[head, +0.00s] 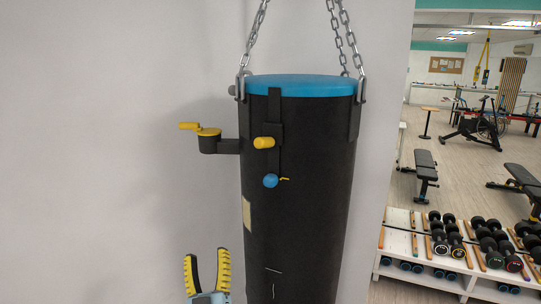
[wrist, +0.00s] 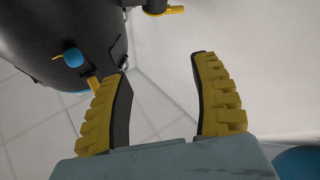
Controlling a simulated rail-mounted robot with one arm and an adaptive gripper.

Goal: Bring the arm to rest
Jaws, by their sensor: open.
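My gripper (head: 207,271) is at the bottom of the head view, pointing up, left of a black punching bag (head: 300,230). Its two yellow-and-black fingers stand apart with nothing between them, as the wrist view (wrist: 163,100) also shows. In the head view a gap of pale wall shows between the fingers and the bag. The rest of my arm is cut off by the lower edge of the head view.
The bag has a blue top (head: 300,85) and hangs on chains (head: 254,35). A yellow crank (head: 208,131), a yellow knob (head: 264,142) and a blue knob (head: 270,181) stick out from it. Left is bare wall (head: 110,130). A dumbbell rack (head: 400,245) stands at right.

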